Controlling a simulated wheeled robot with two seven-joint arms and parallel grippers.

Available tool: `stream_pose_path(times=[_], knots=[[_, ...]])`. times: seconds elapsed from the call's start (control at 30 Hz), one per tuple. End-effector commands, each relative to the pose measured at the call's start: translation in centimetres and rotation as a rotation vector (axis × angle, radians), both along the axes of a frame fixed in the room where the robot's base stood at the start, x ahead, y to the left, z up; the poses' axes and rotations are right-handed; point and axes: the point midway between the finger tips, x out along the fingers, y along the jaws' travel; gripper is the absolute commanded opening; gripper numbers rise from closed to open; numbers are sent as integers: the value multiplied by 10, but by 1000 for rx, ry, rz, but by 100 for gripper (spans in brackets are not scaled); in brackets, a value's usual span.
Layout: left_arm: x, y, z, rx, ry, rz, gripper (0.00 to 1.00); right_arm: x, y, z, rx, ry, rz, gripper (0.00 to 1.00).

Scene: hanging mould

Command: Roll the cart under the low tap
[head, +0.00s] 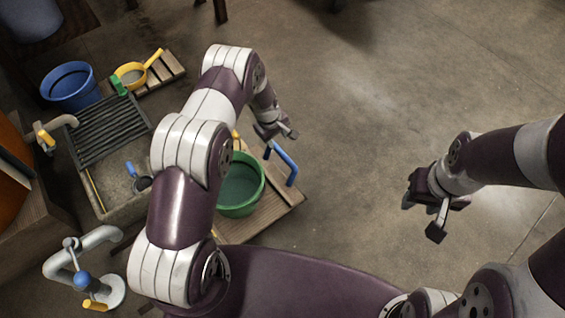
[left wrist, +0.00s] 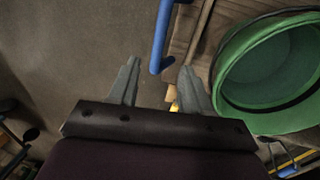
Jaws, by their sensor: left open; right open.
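The cart is a low wooden deck (head: 275,212) with a blue handle (head: 285,164) on its right side. A green bucket (head: 240,188) stands on it, partly behind my left arm. My left gripper (head: 278,132) is open just beyond the handle. In the left wrist view the blue handle (left wrist: 160,40) ends between and beyond the open fingertips (left wrist: 160,68); contact cannot be told. A tap with a yellow lever (head: 44,136) is at the left over the sink, and a grey bent pipe (head: 92,240) with a blue knob is lower left. My right gripper (head: 424,214) is open and empty over bare floor.
A stone sink (head: 118,188) with a dark slatted rack (head: 108,130) lies left of my left arm. A blue bucket (head: 70,86) and a yellow pan (head: 132,75) on a wooden board stand behind it. The floor on the right is clear.

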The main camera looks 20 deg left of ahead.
Motion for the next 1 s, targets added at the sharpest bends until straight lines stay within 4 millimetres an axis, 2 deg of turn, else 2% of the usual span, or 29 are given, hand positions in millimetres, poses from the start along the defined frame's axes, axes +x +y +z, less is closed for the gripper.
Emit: stream_pose_path(times=[0.03, 0.2, 0.4, 0.53, 0.83, 0.97, 1.0], knots=[[1, -2, -15, 0, 1, -1, 48, 0, 0, -11, 0, 0, 0, 43], [8, -7, -62, 1, 0, -3, 48, 0, 0, -40, 0, 0, 0, 43], [15, -12, -99, 1, -1, -3, 48, 0, 0, -63, 0, 1, 0, 43], [17, -14, -109, 1, 0, -5, 48, 0, 0, -68, 0, 1, 0, 43], [18, -14, -109, 1, 0, -5, 48, 0, 0, -67, 0, 1, 0, 43], [18, -14, -109, 1, 0, -5, 6, 0, 0, -68, 0, 1, 0, 43], [18, -14, -109, 1, 0, -5, 0, 0, 0, -68, 0, 1, 0, 43]])
